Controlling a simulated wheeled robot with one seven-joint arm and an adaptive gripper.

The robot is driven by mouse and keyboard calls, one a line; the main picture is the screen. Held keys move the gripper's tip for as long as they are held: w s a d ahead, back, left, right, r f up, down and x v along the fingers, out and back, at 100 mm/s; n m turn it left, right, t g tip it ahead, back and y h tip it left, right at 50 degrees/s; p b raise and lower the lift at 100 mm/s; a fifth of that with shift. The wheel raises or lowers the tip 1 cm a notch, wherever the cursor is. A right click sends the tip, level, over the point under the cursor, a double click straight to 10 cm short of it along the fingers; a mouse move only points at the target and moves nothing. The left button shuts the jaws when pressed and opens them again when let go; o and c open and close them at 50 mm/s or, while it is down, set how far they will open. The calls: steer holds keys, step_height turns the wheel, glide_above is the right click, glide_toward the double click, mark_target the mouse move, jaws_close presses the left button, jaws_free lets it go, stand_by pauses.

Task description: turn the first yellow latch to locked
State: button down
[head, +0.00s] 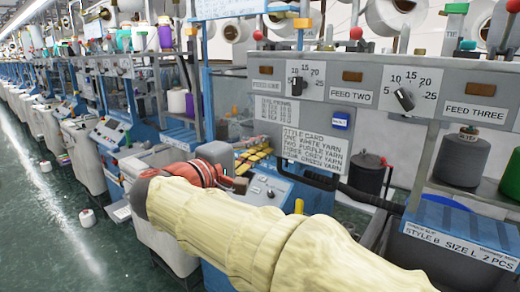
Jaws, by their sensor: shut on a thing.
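Several small yellow latches (254,157) sit in a row on the machine at the middle of the head view, above a blue control panel (272,186). My gripper (239,184), beyond the red wrist at the end of my cream-sleeved arm, is at the near end of this row. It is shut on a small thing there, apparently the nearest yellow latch. The fingertips are small and dark, and the held part is mostly hidden. I cannot tell which way that latch is turned.
A grey panel with feed dials (404,99) and a style card (312,150) stands behind my arm. A black handle bar (345,190) runs below it.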

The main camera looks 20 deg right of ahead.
steer(key=shift+r, duration=0.1)
steer(key=c, duration=1.8)
jaws_free()
steer(key=v, duration=1.2)
